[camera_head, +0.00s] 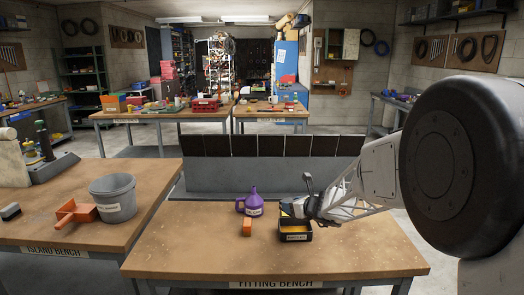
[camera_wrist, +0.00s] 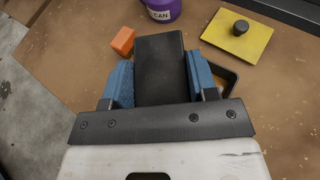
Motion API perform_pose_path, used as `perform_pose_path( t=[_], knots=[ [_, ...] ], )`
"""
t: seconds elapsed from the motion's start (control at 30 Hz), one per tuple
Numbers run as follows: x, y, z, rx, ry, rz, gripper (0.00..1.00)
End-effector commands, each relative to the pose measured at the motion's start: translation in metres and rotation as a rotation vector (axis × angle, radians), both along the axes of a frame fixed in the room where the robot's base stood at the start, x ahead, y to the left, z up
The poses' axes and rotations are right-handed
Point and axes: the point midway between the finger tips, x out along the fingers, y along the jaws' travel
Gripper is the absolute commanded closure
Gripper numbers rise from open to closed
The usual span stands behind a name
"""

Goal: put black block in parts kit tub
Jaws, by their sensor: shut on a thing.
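My gripper (camera_wrist: 165,82) has blue finger pads closed on the sides of the black block (camera_wrist: 160,60), which sticks out beyond them. In the head view my gripper (camera_head: 300,208) is over the far side of a small dark tub (camera_head: 295,236) with a white label, too small to read surely, on the fitting bench. The tub is open on top. In the wrist view only a dark rim corner (camera_wrist: 234,75) shows beside the right finger; the gripper and block hide the rest. I cannot tell whether the block is above or inside the tub.
A purple can (camera_head: 254,204) and an orange block (camera_head: 247,227) stand left of the tub. A yellow plate with a black knob (camera_wrist: 245,40) lies beyond it. A grey bin row (camera_head: 260,178) bounds the back. The bench's front left is clear.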

Motion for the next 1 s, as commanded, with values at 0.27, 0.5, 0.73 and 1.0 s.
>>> perform_pose_path(
  t=[0.27,0.5,0.73,1.0],
  knots=[
    [0.024,-0.023,0.028,0.001,-0.003,-0.213,0.90],
    [0.036,-0.041,0.046,0.000,-0.003,-0.370,0.90],
    [0.040,-0.053,0.057,0.002,-0.003,-0.479,0.90],
    [0.041,-0.063,0.065,0.001,-0.003,-0.565,0.90]
  ],
)
